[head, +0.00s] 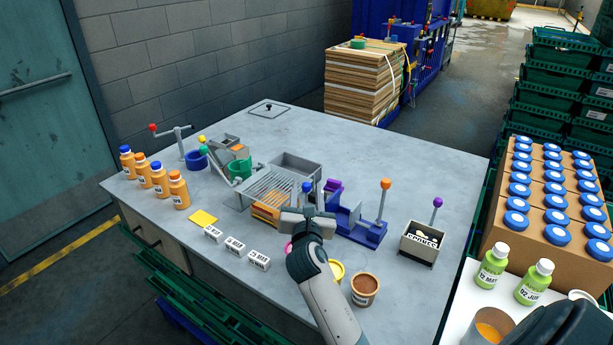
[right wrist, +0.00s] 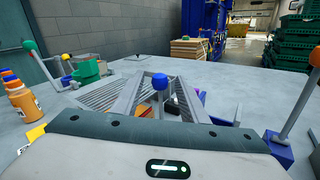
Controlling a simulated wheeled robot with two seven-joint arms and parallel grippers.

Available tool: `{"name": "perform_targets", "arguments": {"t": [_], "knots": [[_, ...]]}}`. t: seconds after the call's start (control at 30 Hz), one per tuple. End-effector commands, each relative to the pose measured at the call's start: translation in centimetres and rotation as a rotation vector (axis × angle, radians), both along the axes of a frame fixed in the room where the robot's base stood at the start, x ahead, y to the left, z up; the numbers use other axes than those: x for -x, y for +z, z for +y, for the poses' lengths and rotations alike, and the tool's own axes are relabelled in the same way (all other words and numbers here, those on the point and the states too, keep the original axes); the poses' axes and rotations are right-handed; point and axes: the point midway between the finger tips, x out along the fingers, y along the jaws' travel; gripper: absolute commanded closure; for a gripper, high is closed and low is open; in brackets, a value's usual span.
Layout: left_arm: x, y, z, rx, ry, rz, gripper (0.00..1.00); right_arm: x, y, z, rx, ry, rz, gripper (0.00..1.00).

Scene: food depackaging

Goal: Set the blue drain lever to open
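The blue drain lever shows as a blue ball knob (head: 306,187) on a short stem, at the front of the grey slatted drain tray (head: 270,188). In the right wrist view the knob (right wrist: 160,81) stands near the middle, on an upright grey stem. My right gripper (head: 308,207) is at the lever, its body just in front of the knob. In the right wrist view its two grey fingers (right wrist: 160,95) are spread, one on each side of the knob, with gaps visible. The lower stem is partly hidden.
A blue fixture with an orange-knobbed lever (head: 385,184) stands right of my gripper. A purple-knobbed box (head: 421,243) is farther right. Small white blocks (head: 235,247) and a brown tub (head: 365,289) lie near the front edge. Orange bottles (head: 178,190) stand left. The table's back is mostly clear.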

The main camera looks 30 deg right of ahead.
Motion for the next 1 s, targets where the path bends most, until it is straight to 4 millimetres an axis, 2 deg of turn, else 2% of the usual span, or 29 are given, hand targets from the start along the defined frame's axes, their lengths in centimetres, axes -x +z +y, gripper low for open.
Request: {"name": "perform_targets", "arguments": {"t": [0.1,0.33,0.5,0.8,0.83,1.0], "knots": [[0.0,0.6,0.0,0.000,0.000,0.000,0.69,-1.8,0.2,-1.2,-0.001,-0.002,0.001,0.60],[0.0,1.0,0.0,0.000,0.000,-0.001,0.69,-4.2,0.1,-2.8,0.000,0.000,0.000,0.60],[0.0,1.1,0.0,0.000,0.000,-0.001,0.69,-5.0,0.0,-3.3,-0.001,0.000,0.001,0.60],[0.0,1.1,0.0,0.000,0.000,0.000,0.69,-5.1,0.0,-3.4,0.000,0.000,0.000,0.60],[0.0,1.1,0.0,0.000,0.000,0.000,0.69,-5.1,0.0,-3.4,0.000,0.000,0.000,0.63],[0.0,1.1,0.1,0.000,0.000,0.000,0.69,-5.0,0.0,-3.4,0.000,0.000,0.000,1.00]]}}
